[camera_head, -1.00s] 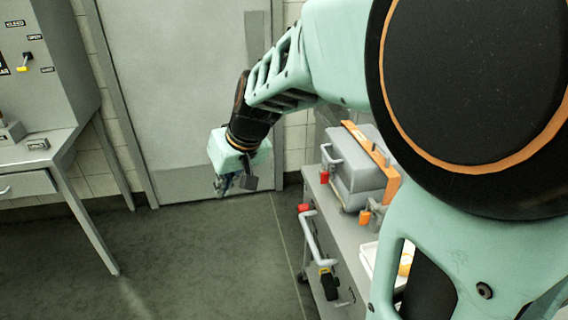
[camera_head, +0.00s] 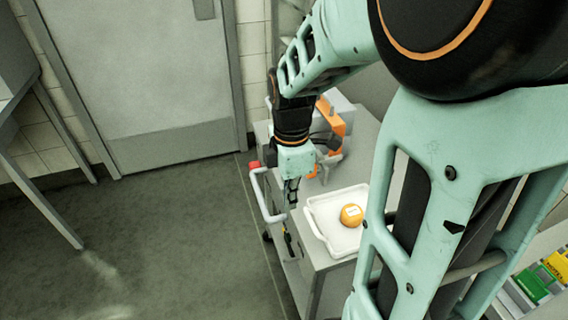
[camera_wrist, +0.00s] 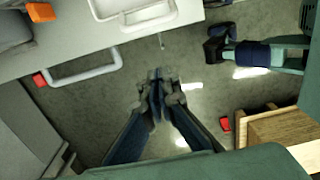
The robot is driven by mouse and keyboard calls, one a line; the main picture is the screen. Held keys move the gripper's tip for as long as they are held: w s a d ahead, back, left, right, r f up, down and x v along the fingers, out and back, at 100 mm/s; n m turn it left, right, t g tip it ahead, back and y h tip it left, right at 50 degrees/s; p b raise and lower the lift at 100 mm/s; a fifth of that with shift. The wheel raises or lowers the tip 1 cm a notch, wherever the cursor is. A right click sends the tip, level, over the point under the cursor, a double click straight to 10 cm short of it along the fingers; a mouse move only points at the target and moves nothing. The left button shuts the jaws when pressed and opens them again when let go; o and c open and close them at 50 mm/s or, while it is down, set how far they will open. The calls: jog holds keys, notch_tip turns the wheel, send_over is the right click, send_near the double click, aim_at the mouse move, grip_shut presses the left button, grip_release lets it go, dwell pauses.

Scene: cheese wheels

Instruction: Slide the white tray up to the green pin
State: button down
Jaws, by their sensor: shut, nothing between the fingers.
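The white tray (camera_head: 322,217) lies on the grey cart top in the head view, with an orange cheese wheel (camera_head: 351,214) on it. Part of the tray is hidden behind my arm. Its edge also shows at the top of the wrist view (camera_wrist: 135,17). My gripper (camera_head: 291,205) hangs beside the cart's near left edge, left of the tray and apart from it. In the wrist view my gripper (camera_wrist: 158,80) has its fingertips together over the floor, with nothing between them. I cannot see a green pin.
The cart (camera_head: 318,257) has a push handle (camera_head: 262,195) on its left side, close to my gripper. A grey machine with an orange part (camera_head: 333,120) stands at the cart's back. Green and yellow items (camera_head: 534,286) lie at the lower right. Floor at left is clear.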

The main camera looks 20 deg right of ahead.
jog(key=shift+w+d+f+b, duration=0.15)
jog(key=shift+d+f, duration=0.5)
jog(key=shift+f, duration=0.95)
jog(key=shift+s+d+f+b, duration=0.1)
jog(key=shift+d+f+b, duration=0.4)
jog(key=shift+f, duration=1.15)
jog(key=shift+w+d+f, duration=0.1)
jog(key=shift+d+f, duration=0.75)
jog(key=shift+f, duration=0.75)
jog(key=p, duration=0.3)
send_over(337, 225)
